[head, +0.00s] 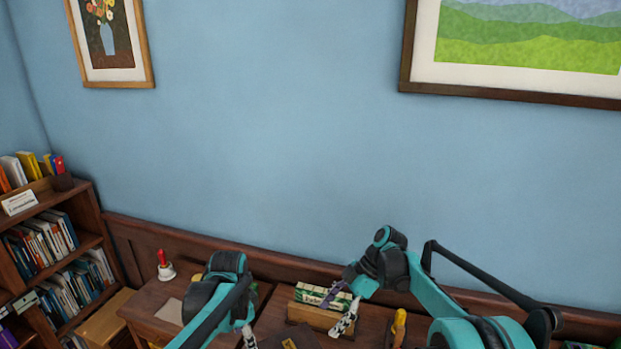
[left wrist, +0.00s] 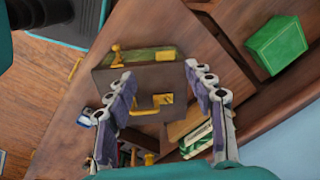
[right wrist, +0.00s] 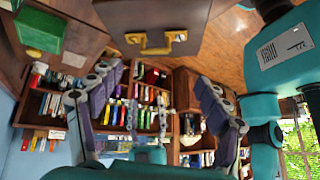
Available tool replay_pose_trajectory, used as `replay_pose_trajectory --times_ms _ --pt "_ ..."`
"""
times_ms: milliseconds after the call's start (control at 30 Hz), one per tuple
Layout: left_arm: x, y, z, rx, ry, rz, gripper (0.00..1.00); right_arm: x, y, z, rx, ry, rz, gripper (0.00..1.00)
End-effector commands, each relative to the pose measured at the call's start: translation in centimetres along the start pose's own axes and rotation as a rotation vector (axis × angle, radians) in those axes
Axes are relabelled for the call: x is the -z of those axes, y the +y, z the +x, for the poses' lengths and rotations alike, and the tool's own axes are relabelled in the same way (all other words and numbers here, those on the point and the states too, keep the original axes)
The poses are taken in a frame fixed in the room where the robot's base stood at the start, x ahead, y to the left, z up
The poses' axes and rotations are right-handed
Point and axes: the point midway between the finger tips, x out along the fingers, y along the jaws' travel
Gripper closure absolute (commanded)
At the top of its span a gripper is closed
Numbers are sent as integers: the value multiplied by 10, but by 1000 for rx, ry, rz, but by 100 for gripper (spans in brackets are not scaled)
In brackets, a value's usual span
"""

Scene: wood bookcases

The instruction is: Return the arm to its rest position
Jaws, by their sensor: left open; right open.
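My right gripper (head: 330,319) is in the lower middle of the head view, fingers spread beside a green and white box (head: 320,296). It also shows in the right wrist view (right wrist: 155,75), open and empty. My left arm comes in at the bottom of the head view; only part of its gripper shows at the lower edge. In the left wrist view my left gripper (left wrist: 158,72) is open, with nothing clasped. A brown case (left wrist: 110,80) with brass fittings lies beyond its fingers. The case's brass handle (right wrist: 157,45) shows in the right wrist view.
A wooden holder (head: 312,317) carries the green and white box. A red-handled object (head: 163,264) and a yellow object (head: 399,325) stand on the furniture. A bookcase (head: 60,245) is at left. The blue wall is behind. A green block (left wrist: 279,46) shows in the left wrist view.

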Motion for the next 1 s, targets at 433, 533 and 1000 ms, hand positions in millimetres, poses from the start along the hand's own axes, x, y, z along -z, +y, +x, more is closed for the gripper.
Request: replay_pose_trajectory --times_ms 433,533,1000 --pt "-75 71 -30 177 197 -481 47 -10 -123 -13 -472 -191 770 24" --pt "-91 87 -27 206 251 -586 47 -23 -152 -9 -602 -181 915 24" --pt "-140 140 7 275 477 -954 47 -84 -235 24 -1068 48 1323 24"
